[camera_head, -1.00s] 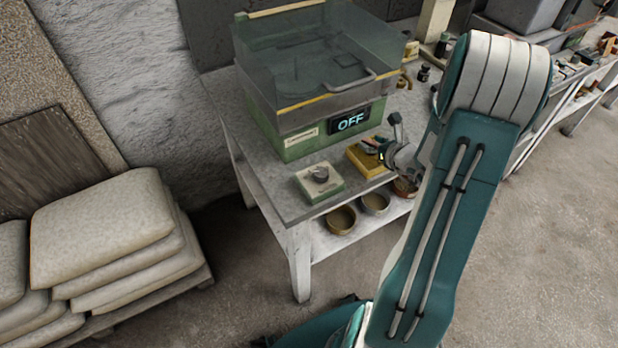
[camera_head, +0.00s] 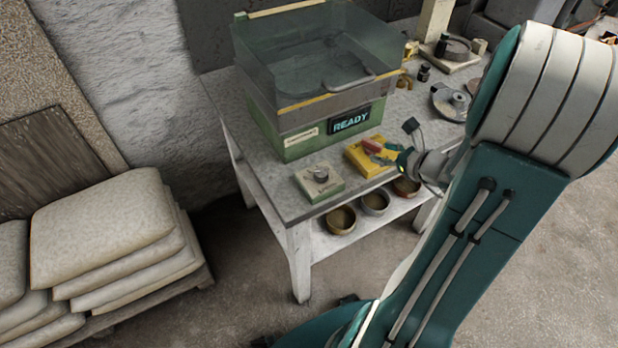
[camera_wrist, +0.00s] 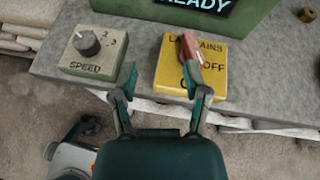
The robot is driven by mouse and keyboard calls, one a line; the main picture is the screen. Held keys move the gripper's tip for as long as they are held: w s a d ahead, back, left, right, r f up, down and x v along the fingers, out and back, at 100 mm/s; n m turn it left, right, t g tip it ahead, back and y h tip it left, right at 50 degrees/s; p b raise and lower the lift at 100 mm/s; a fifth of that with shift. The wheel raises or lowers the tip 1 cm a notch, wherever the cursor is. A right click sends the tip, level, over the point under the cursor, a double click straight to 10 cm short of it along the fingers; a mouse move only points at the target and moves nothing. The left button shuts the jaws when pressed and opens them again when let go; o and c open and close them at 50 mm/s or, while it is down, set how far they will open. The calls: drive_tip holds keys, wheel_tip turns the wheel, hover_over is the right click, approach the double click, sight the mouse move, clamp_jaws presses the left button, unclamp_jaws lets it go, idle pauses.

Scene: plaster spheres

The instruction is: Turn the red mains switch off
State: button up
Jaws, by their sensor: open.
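The red mains switch (camera_head: 377,146) is a lever on a yellow box (camera_head: 358,158) at the table's front edge. In the wrist view the red lever (camera_wrist: 190,50) runs from the box's top edge down toward the "OFF" lettering on the yellow box (camera_wrist: 168,72). My gripper (camera_wrist: 160,80) is open and empty. Its right finger overlaps the lever's lower end; I cannot tell whether they touch. Its left finger is over the gap beside the speed box. In the head view my gripper (camera_head: 384,160) is at the yellow box's right side. The machine display (camera_head: 352,122) reads "READY".
The green machine (camera_head: 282,138) with a clear hood stands behind. Bowls (camera_head: 341,219) are on the lower shelf. Stacked sacks (camera_head: 105,235) lie at left.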

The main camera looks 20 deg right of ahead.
drive_tip(key=s+a+r+n+g, duration=0.1)
drive_tip(key=a+r+n+g, duration=0.1)
drive_tip(key=a+n, duration=0.4)
drive_tip(key=s+a+r+n+g+y, duration=0.1)
drive_tip(key=s+a+r+n+g, duration=0.1)
drive_tip(key=a+n, duration=0.5)
drive_tip(key=s+a+r+n+g+y, duration=0.1)
drive_tip(key=s+a+r+n+g, duration=0.1)
drive_tip(key=a+n, duration=0.5)
drive_tip(key=shift+s+a+r+g, duration=0.2)
drive_tip(key=shift+a+r+g, duration=0.7)
drive_tip(key=shift+g, duration=0.3)
drive_tip(key=shift+f, duration=0.1)
